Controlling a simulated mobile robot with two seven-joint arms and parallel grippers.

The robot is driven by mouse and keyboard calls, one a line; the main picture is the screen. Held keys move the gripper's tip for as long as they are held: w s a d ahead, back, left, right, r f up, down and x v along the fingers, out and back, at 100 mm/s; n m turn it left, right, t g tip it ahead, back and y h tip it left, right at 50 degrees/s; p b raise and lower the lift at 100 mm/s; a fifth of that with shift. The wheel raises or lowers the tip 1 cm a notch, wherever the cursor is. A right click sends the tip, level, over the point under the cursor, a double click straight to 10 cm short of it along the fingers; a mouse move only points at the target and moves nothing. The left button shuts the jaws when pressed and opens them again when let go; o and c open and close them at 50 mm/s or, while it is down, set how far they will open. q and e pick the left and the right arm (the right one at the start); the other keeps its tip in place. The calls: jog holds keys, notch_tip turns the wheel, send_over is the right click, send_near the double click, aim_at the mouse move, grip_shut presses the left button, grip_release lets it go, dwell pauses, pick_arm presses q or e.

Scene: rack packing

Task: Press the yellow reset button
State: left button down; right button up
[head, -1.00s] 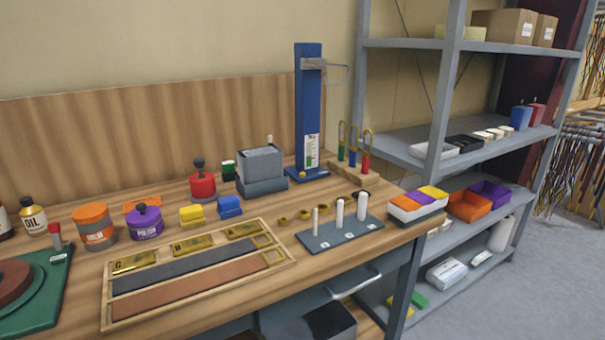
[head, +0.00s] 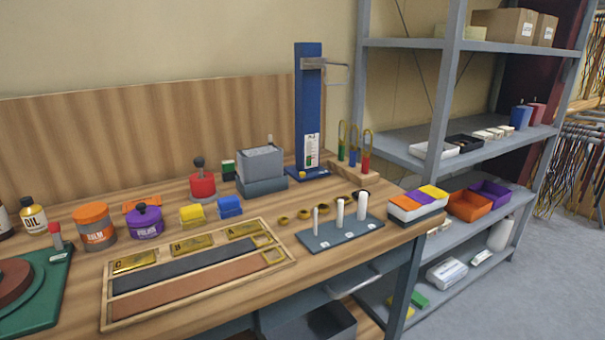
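A blue upright tower (head: 308,110) with a grey bracket near its top stands at the back right of the wooden bench. A small yellow button (head: 302,174) sits low on the tower's blue base, at its front left. A white panel (head: 312,150) with small markings is on the tower's lower face; its text is too small to read. Neither of my grippers is in view, and nothing covers the button.
A grey block-shaped device (head: 262,170) stands left of the tower. A peg plate (head: 340,232), several brass rings and a wooden tray (head: 110,320) lie in front. A metal shelf (head: 430,230) stands right of the bench.

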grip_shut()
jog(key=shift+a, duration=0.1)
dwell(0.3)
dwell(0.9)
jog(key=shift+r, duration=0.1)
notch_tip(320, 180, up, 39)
jog(key=p, duration=3.9)
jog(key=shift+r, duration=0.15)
